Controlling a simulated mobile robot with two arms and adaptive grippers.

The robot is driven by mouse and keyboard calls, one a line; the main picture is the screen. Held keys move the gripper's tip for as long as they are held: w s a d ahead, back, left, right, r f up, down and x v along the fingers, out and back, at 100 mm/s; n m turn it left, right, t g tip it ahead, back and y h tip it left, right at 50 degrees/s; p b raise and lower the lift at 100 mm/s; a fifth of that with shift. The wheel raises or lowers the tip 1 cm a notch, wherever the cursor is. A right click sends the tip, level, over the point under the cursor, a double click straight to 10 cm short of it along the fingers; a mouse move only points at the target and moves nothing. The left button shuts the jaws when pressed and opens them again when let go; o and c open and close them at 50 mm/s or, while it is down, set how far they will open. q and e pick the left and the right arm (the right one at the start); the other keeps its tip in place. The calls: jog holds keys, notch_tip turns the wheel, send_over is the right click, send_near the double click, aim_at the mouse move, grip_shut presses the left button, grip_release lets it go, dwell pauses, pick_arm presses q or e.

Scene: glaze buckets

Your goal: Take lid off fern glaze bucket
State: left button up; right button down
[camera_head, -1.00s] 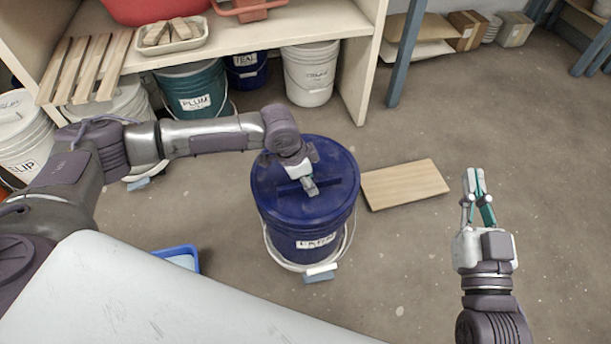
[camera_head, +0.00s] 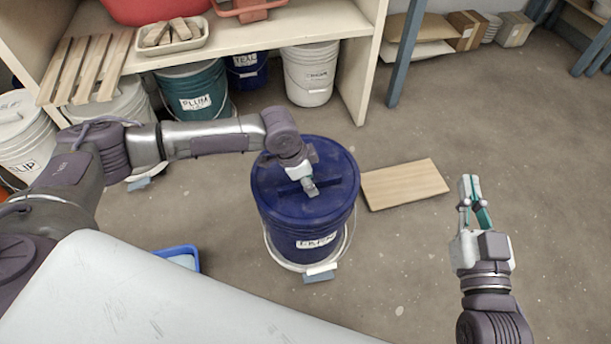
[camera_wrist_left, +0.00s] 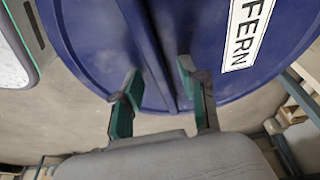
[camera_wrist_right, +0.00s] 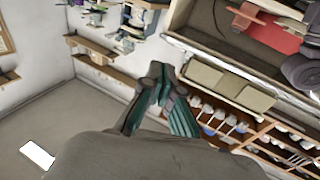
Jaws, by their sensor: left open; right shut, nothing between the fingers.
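The fern glaze bucket (camera_head: 318,240) is blue and stands upright on the floor in the middle of the head view, its wire handle hanging down at the front. Its blue lid (camera_head: 335,175) is on, with a raised bar across the top. The lid also shows in the left wrist view (camera_wrist_left: 100,45), with a FERN label. My left gripper (camera_head: 309,188) is open at the lid, its fingers on either side of the raised bar; I cannot tell whether they touch it. My right gripper (camera_head: 470,185) is shut and empty, raised over the floor to the right, away from the bucket.
A flat wooden board (camera_head: 405,185) lies on the floor right of the bucket. A blue tray (camera_head: 180,256) is at lower left. A shelf (camera_head: 240,50) stands behind, with the plum bucket (camera_head: 196,98) and a white bucket (camera_head: 311,85) below it. Floor at right is clear.

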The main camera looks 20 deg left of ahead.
pick_arm(q)
jog(key=shift+f, duration=0.15)
pick_arm(e)
jog(key=shift+s+d+f+g+h, duration=0.15)
jog(key=shift+f+g, duration=0.15)
jog(key=shift+f, duration=0.25)
jog(key=shift+w+d+f+g+h, duration=0.15)
jog(key=shift+f+g, duration=0.15)
jog(key=shift+f, duration=0.25)
jog(key=shift+a, duration=0.1)
pick_arm(q)
grip_shut()
pick_arm(e)
jog(key=shift+r, duration=0.1)
